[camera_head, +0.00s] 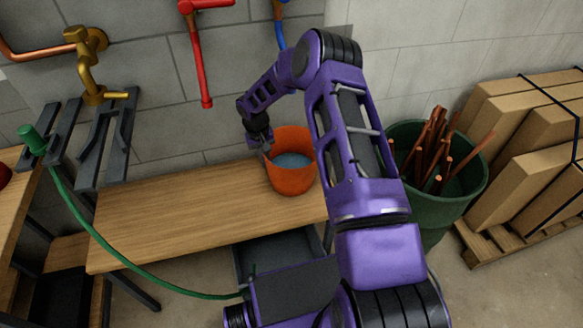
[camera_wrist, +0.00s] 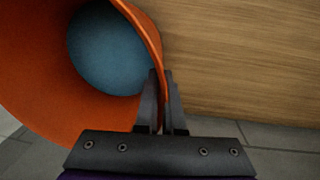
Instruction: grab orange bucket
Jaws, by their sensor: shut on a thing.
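The orange bucket (camera_head: 292,178) stands upright on the wooden bench, near its right end. Its inside shows a blue-grey round area, water or a bottom; I cannot tell which. In the wrist view the bucket (camera_wrist: 95,112) fills the left side. My gripper (camera_head: 264,146) is at the bucket's left rim, with my purple arm reaching over from the right and hiding part of the bucket's right side. In the wrist view my gripper (camera_wrist: 162,100) is shut on the bucket's rim wall, one finger inside and one outside.
The wooden bench (camera_head: 170,212) is clear left of the bucket. A green hose (camera_head: 100,238) crosses its left end. A red pipe (camera_head: 200,60) and a brass tap (camera_head: 88,70) are on the wall. A green bin (camera_head: 462,180) with copper pipes stands at right, beside cardboard boxes (camera_head: 510,140).

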